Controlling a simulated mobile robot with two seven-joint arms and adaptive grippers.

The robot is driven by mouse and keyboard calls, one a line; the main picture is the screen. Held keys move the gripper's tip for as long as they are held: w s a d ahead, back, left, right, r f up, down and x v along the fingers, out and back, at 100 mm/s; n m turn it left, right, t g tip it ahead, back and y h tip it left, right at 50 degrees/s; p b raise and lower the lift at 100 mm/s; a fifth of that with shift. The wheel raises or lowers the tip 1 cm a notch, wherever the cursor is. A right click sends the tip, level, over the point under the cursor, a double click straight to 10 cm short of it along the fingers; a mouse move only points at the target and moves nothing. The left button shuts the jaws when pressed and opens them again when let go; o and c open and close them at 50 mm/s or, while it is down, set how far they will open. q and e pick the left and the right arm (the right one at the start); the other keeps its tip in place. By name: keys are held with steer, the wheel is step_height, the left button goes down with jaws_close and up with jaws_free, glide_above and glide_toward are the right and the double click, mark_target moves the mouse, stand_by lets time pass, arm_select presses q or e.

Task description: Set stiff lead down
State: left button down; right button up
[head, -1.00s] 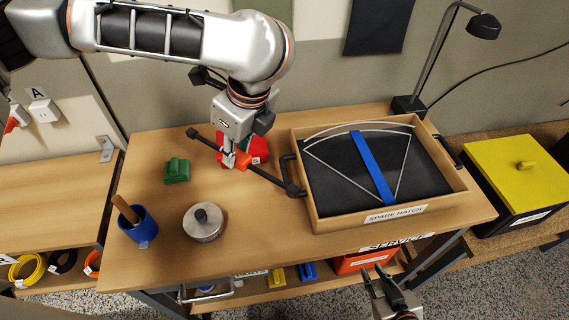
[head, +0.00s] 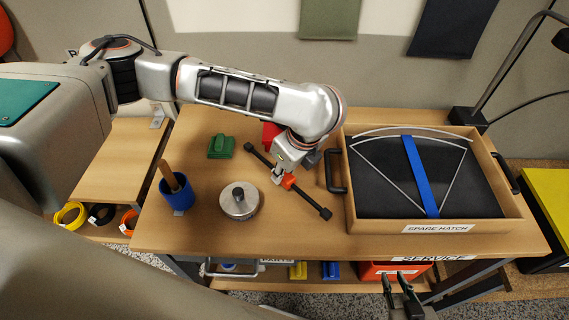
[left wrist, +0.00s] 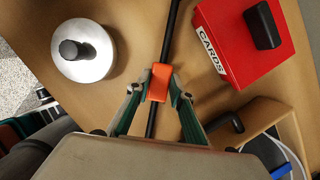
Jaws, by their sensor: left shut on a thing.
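The stiff lead is a straight black rod with knobbed ends and an orange grip block (head: 289,181) at its middle. My left gripper (head: 281,176) is shut on that orange block. In the left wrist view, its two fingers (left wrist: 158,92) stand on either side of the orange block (left wrist: 160,80), and the rod runs beyond it both ways. The rod slants over the bare table between the round metal weight and the tray. I cannot tell whether it touches the tabletop. My right gripper (head: 397,281) is empty at the bottom edge, fingers apart, in front of the table.
A wooden SPARE HATCH tray (head: 480,227) stands on the right. Left are a metal weight (head: 240,213), a blue cup (head: 177,196) and a green block (head: 221,153). A red CARDS box (left wrist: 236,75) stands behind the rod. The table front (head: 290,238) is bare.

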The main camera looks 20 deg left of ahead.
arm_select(q)
steer(key=w, duration=0.2)
steer(key=w+a+f, duration=0.1)
steer(key=shift+f+b, duration=0.1)
steer(key=shift+b, duration=0.2)
steer(key=c, duration=1.8)
jaws_free()
steer(key=shift+f, duration=0.1)
